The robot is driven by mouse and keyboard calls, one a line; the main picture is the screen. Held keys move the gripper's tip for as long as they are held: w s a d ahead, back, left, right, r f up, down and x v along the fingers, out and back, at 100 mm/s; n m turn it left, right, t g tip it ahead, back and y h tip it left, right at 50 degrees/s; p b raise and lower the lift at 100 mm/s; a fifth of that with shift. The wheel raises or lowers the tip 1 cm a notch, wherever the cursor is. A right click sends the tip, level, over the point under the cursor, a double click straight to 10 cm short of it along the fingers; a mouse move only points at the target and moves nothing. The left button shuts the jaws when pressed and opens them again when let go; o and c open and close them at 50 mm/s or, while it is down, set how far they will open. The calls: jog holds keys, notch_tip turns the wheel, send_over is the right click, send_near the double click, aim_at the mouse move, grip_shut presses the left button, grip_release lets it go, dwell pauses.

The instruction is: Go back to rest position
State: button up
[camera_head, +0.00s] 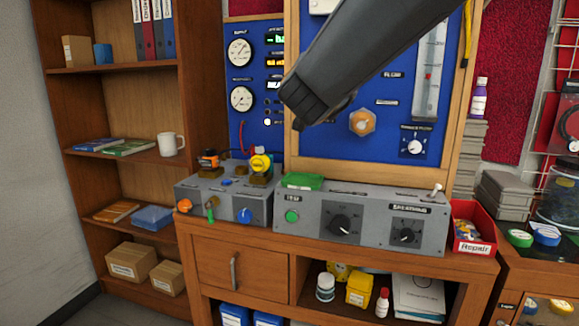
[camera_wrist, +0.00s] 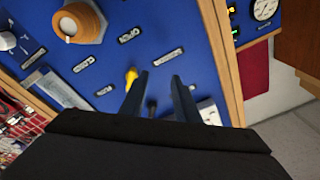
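My arm reaches in from the top right in the head view, and its dark end hangs before the blue regulator panel (camera_head: 393,145). The fingers are not clear there. In the wrist view my gripper (camera_wrist: 160,82) shows two dark fingers spread apart, with no held object visible between them. The tilted blue panel (camera_wrist: 110,50) lies beyond the fingertips. A small yellow part (camera_wrist: 131,75) on the panel shows beside the left finger, and a small dark part shows between the fingers. Contact with the panel cannot be told.
Below the panel stands a grey control box (camera_head: 365,222) with knobs, on the wooden workbench (camera_head: 240,270). A smaller grey box with regulators is to its left. A red Repair bin (camera_head: 471,232) sits at right. A wooden shelf (camera_head: 125,70) stands left.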

jog(key=s+f+n+g+y+p, duration=0.1)
jog(key=s+f+n+g+y, duration=0.3)
jog(key=f, duration=0.9)
jog(key=s+f+n+g+y+p, duration=0.1)
jog(key=s+f+n+g+y, duration=0.25)
jog(key=f, duration=1.05)
jog(key=s+d+f+n+g, duration=0.1)
jog(key=s+d+f+g, duration=0.1)
jog(key=s+f, duration=0.3)
jog(key=s+d+f+n+g+h, duration=0.1)
jog(key=s+d+f+g, duration=0.2)
jog(key=s, duration=0.9)
jog(key=s+d+f+n+g, duration=0.1)
jog(key=s+d+f+g, duration=0.1)
jog(key=s+f+g, duration=0.4)
jog(key=s, duration=0.2)
jog(key=shift+s+d+f+p, duration=0.3)
jog(key=shift+d+f+p, duration=0.05)
jog(key=shift+h, duration=0.25)
